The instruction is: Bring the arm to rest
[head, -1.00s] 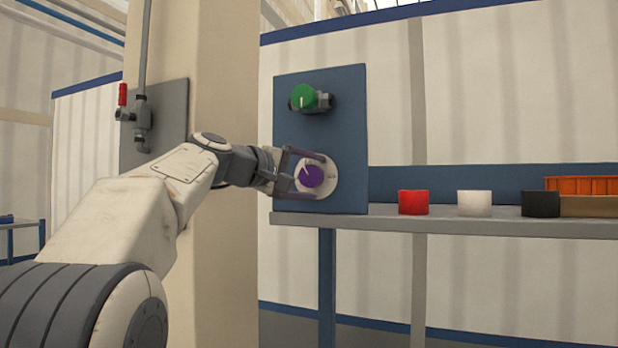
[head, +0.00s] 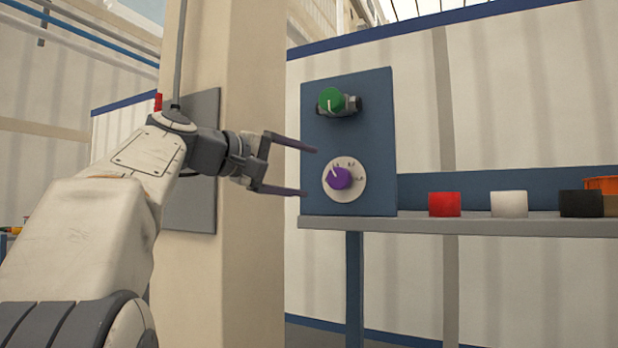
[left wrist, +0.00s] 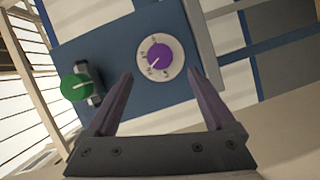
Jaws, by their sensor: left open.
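My left gripper (head: 310,171) is open and empty in the head view, to the left of a purple knob (head: 340,178) and apart from it. The knob sits on a white dial plate with dark marks, and its white pointer line points up and left. In the left wrist view the left gripper's two fingers (left wrist: 160,85) are spread, with the purple knob (left wrist: 160,55) beyond them and nothing between them. My right gripper is in neither view.
The blue panel (head: 375,130) also carries a green knob (head: 331,100) above the dial. A pillar (head: 250,260) stands behind my left arm.

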